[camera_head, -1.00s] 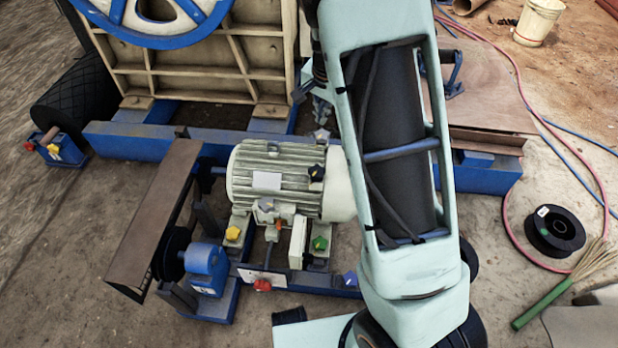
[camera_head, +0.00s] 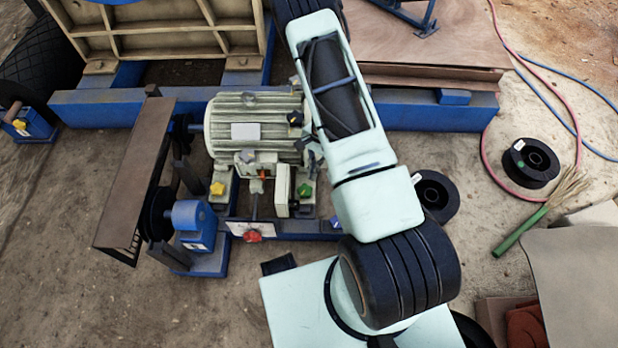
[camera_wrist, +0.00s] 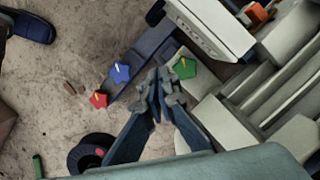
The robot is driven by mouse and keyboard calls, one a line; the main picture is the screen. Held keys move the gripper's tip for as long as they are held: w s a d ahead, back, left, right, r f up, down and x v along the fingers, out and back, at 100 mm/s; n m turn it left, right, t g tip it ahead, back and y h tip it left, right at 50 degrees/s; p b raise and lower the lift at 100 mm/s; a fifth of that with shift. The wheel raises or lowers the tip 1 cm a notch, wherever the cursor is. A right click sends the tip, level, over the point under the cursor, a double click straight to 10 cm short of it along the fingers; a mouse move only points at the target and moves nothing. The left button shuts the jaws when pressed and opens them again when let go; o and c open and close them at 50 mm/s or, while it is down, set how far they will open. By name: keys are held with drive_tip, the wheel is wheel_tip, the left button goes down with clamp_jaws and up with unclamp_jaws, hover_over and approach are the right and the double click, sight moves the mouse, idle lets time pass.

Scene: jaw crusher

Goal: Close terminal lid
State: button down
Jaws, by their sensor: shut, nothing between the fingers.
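The grey finned motor (camera_head: 255,125) stands on a blue frame in the head view. A pale upright panel (camera_head: 283,190), which looks like the terminal lid standing open, is at the motor's front. In the wrist view a white flat panel with dark lettering (camera_wrist: 207,32) shows at top centre; it appears to be the same lid. My gripper (camera_wrist: 160,85) is shut and empty, below and left of that panel and apart from it. In the head view my gripper (camera_head: 313,158) is partly hidden by my arm, just right of the lid.
Star-shaped knobs lie around the gripper in the wrist view: green (camera_wrist: 185,67), blue (camera_wrist: 121,73) and red (camera_wrist: 99,98). The motor's ribbed body (camera_wrist: 270,85) fills the right side. A brown belt guard (camera_head: 137,170) stands left. Black spools lie on the floor at right (camera_head: 531,162).

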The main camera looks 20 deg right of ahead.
drive_tip(key=s+a+f+b, duration=0.2)
drive_tip(key=s+a+f, duration=0.1)
drive_tip(key=f, duration=0.4)
drive_tip(key=shift+s+a+f, duration=0.3)
drive_tip(key=shift+s+a, duration=0.05)
drive_tip(key=shift+a, duration=0.45)
drive_tip(key=shift+a+b, duration=0.15)
drive_tip(key=shift+b, duration=0.15)
